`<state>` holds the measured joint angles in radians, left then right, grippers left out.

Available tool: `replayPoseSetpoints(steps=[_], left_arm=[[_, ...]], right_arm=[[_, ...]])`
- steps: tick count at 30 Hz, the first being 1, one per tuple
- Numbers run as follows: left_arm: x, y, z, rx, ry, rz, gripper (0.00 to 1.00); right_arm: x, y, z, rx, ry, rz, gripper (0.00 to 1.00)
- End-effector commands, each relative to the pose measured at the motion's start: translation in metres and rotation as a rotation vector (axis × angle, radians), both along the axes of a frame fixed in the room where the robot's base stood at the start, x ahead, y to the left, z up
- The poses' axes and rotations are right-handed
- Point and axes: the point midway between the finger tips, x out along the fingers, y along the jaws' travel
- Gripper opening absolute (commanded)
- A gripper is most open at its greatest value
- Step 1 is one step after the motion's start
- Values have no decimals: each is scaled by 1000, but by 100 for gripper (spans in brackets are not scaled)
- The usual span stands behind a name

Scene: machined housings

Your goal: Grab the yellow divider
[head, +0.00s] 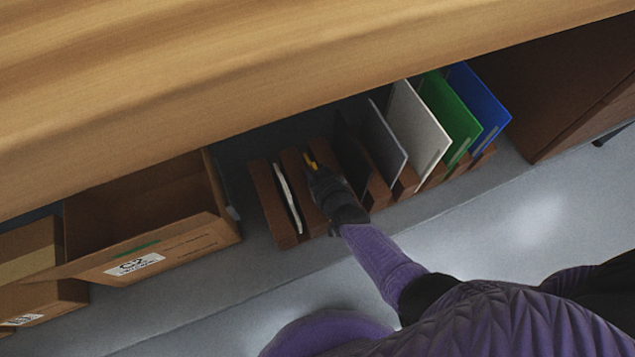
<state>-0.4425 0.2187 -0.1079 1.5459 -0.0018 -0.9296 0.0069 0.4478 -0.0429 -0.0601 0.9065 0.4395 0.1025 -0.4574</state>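My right gripper is dark and reaches in among the slots of a brown wooden rack (268,205). Its fingers are too dark and small to tell whether they are open or shut on the yellow piece. My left gripper is not in view.
The rack also holds a white divider (289,198) left of my gripper and black, grey, pale (418,125), green (450,115) and blue (480,105) ones to the right. A wooden tabletop (200,80) overhangs the rack. A labelled box (195,243) stands left.

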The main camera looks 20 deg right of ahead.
Motion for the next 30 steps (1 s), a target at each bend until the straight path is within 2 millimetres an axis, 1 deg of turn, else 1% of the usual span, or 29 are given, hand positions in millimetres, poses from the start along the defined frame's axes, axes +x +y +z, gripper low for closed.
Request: replayPoseSetpoints(steps=[1, 4, 5, 30], left_arm=[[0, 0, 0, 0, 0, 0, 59], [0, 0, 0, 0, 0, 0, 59], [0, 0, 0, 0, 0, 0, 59], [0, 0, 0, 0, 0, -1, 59]], right_arm=[[0, 0, 0, 0, 0, 0, 24], [0, 0, 0, 0, 0, 0, 3], [0, 0, 0, 0, 0, 0, 0], [-1, 0, -1, 0, 1, 0, 0]])
